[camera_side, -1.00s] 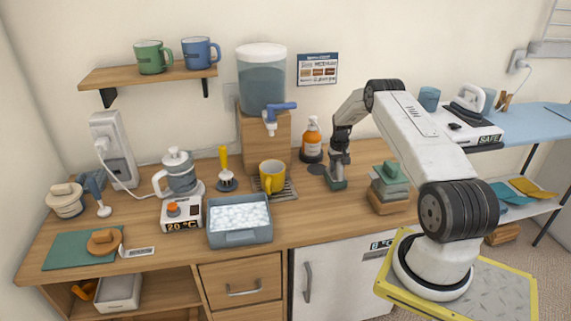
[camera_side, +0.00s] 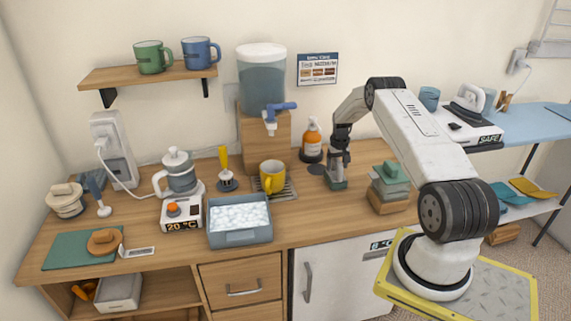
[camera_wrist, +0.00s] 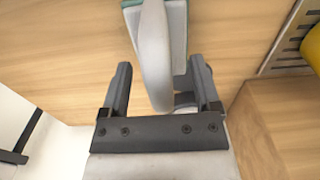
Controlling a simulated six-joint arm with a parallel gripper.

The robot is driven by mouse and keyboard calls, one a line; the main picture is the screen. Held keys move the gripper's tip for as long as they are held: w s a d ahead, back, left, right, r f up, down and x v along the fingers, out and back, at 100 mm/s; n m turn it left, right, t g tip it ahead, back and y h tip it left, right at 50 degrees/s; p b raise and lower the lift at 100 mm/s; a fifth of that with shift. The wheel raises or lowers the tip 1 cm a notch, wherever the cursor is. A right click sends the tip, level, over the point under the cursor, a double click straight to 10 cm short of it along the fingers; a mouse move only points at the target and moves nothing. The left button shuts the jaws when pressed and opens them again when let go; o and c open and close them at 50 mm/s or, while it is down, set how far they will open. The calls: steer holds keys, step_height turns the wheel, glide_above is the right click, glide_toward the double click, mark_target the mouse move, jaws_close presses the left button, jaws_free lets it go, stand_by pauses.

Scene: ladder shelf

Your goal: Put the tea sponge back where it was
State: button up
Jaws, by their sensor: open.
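A small grey-green block with a pale arched handle, which seems to be the tea sponge (camera_side: 337,184), stands on the wooden counter directly below my gripper (camera_side: 341,164). In the wrist view the pale handle (camera_wrist: 154,50) rises between the two fingers of my gripper (camera_wrist: 160,75), with a teal-edged grey body behind it. My gripper is open, with a gap visible between the left finger and the handle. Contact at the right finger is unclear.
A yellow mug (camera_side: 272,177) sits on a slatted tray (camera_side: 288,191) to the left. Counter in front is clear.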

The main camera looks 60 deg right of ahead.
step_height(320, 180, up, 11)
steer(key=shift+r, duration=0.2)
stand_by(0.4)
steer(key=shift+a, duration=0.1)
stand_by(0.4)
steer(key=w+a+r+n, duration=0.1)
steer(key=w+a+r, duration=0.1)
steer(key=a, duration=0.6)
steer(key=w+a+r+n+t, duration=0.1)
steer(key=w+a+r+n, duration=0.15)
steer(key=a, duration=0.55)
steer(key=w+a+r+n, duration=0.1)
steer(key=a+r, duration=0.1)
steer(key=a, duration=0.6)
steer(key=s+a+r+n, duration=0.1)
steer(key=s+a+n, duration=0.1)
steer(key=s+a, duration=0.5)
steer(key=s+a+n+t, duration=0.1)
steer(key=s+a, duration=0.6)
steer(key=a, duration=0.7)
steer(key=shift+s+a+r+n+t, duration=0.3)
steer(key=shift+a+r+n, duration=0.1)
steer(key=shift+n, duration=0.35)
